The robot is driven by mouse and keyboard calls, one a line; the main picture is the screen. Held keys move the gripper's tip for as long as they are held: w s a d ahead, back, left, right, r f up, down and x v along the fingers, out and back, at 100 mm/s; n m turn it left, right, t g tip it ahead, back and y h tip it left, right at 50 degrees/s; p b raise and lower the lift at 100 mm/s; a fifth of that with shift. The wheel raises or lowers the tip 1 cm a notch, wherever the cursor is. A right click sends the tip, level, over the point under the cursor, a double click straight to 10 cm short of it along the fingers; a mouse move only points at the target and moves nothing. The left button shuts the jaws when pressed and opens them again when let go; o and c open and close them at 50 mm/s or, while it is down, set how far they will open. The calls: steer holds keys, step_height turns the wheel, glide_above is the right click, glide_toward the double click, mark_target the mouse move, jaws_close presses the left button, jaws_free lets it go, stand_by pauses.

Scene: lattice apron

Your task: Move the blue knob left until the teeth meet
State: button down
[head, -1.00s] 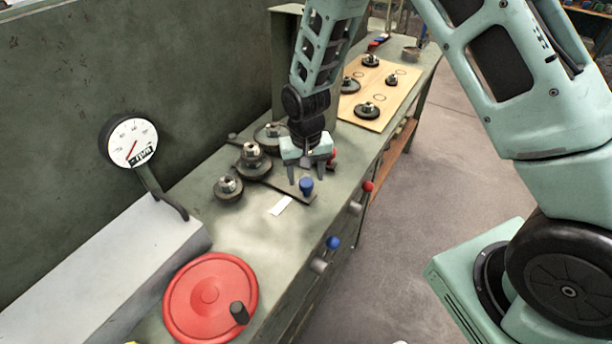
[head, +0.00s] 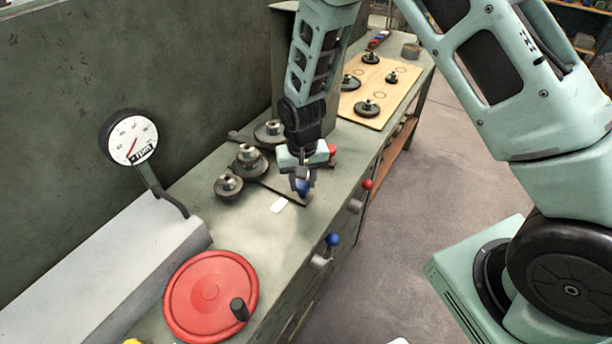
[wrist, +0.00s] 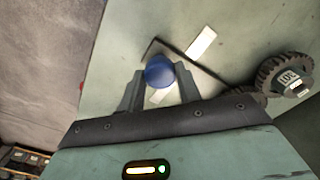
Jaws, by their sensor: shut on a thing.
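The blue knob (head: 302,188) stands on a dark flat plate on the bench top. My gripper (head: 302,181) points down over it and is shut on it, with a finger on either side. In the wrist view the blue knob (wrist: 160,72) shows between the two fingers of my gripper (wrist: 160,85). Several dark toothed gears lie left of the knob: a near gear (head: 228,187), a middle gear (head: 250,163) and a far gear (head: 268,135). A numbered gear (wrist: 285,75) is at the right of the wrist view. Whether teeth meet cannot be told.
A red handwheel (head: 208,297) lies at the near end. A dial gauge (head: 130,138) stands by the wall. A red knob (head: 367,184) and another blue knob (head: 333,240) stick out at the bench's front. A wooden board (head: 388,88) with gears is farther back.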

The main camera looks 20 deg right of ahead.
steer(key=shift+s+a, duration=0.1)
steer(key=c, duration=1)
jaws_free()
steer(key=shift+o, duration=0.2)
steer(key=shift+r, duration=0.1)
step_height(320, 180, up, 17)
steer(key=b, duration=0.2)
steer(key=shift+r, duration=0.15)
steer(key=s+a+r+n, duration=0.1)
steer(key=s+n, duration=0.3)
steer(key=s, duration=0.8)
steer(key=s+a+r+n, duration=0.2)
steer(key=s+a+n, duration=0.2)
steer(key=s, duration=0.9)
steer(key=shift+s+n+y, duration=0.2)
steer(key=shift+n+y, duration=0.1)
steer(key=shift+n, duration=0.5)
